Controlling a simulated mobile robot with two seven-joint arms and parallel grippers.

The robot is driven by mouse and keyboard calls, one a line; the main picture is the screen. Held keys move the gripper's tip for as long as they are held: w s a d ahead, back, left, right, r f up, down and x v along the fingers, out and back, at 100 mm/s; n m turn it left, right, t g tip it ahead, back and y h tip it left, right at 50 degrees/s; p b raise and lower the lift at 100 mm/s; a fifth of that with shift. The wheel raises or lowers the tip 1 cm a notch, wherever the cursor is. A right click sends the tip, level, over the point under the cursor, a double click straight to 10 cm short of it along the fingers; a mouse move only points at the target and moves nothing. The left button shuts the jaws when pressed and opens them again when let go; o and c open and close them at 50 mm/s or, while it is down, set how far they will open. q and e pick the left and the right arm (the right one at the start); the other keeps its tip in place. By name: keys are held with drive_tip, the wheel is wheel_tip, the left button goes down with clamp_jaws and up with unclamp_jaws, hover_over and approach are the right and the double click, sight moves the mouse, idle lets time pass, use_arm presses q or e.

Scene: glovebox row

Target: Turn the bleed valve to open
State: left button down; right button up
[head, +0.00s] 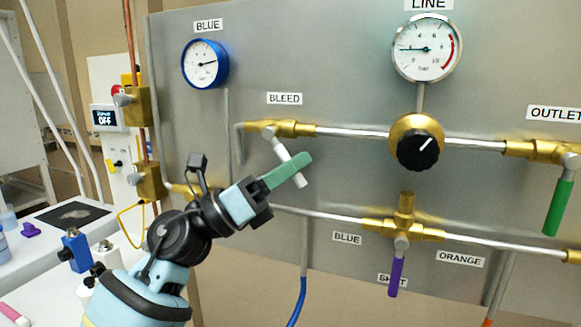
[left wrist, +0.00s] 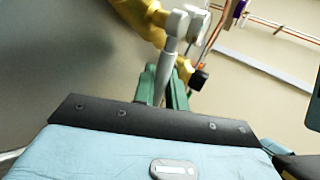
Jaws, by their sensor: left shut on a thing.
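The bleed valve (head: 268,128) is a brass body on the upper pipe, under the BLEED label (head: 285,98). Its white lever (head: 280,149) slants down and to the right, across the pipe's line. My left gripper (head: 293,168) has green fingers and is shut on the lever near its lower end; the lever tip shows just below the fingers. In the left wrist view the pale lever (left wrist: 169,62) runs down between the green fingers (left wrist: 164,92), with the brass body (left wrist: 140,17) behind it. My right gripper is not in view.
The blue gauge (head: 205,64) is above, and the line gauge (head: 427,48) and black-knobbed regulator (head: 417,143) are to the right. A purple-handled valve (head: 397,275) is lower right, a green-handled outlet valve (head: 558,207) at far right. Brass fittings (head: 150,182) and a bench (head: 40,250) are left.

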use_arm(q)
drive_tip(key=c, duration=1.5)
unclamp_jaws()
drive_tip(key=b+v, duration=0.1)
drive_tip(key=v, duration=0.7)
drive_tip(key=shift+b, duration=0.35)
drive_tip(key=shift+d, duration=0.1)
drive_tip(key=shift+c, duration=0.4)
